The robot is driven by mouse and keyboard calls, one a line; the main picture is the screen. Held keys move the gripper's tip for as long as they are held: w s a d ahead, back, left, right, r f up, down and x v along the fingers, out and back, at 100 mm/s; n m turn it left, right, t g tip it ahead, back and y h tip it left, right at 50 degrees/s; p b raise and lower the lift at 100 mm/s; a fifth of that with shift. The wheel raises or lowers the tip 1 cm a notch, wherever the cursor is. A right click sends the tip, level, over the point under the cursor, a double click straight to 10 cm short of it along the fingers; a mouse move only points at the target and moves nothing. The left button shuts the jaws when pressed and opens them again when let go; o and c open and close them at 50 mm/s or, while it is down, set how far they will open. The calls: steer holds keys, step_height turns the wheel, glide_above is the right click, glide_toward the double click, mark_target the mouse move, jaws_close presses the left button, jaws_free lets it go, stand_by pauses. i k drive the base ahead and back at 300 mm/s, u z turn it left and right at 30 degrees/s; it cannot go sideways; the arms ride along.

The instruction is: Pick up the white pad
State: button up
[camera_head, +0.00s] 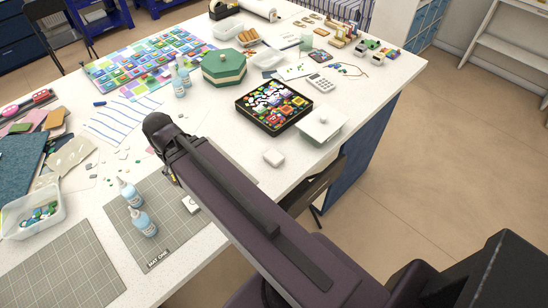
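A small white block-like pad (273,158) lies on the white table, right of my arm and in front of the black tray. A second small white piece (191,204) lies on the grey cutting mat at the left edge of my arm, partly hidden by it. I cannot tell for sure which of the two is the white pad. My dark arm reaches from the lower right to over the table's middle. My gripper is hidden behind the arm, so its fingers and anything in them do not show.
Two blue-white bottles (144,223) stand on the near mat (165,208). A black tray of colourful pieces (274,106) and a white square lidded box (322,126) stand near the table's right edge. A green hexagonal box (224,70) is farther back. Bare table surrounds the right-hand white piece.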

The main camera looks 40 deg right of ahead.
mark_target(272, 156)
steer(key=u, duration=0.05)
steer(key=k, duration=1.65)
steer(key=z, duration=0.6)
steer(key=i, duration=0.5)
steer(key=z, duration=0.05)
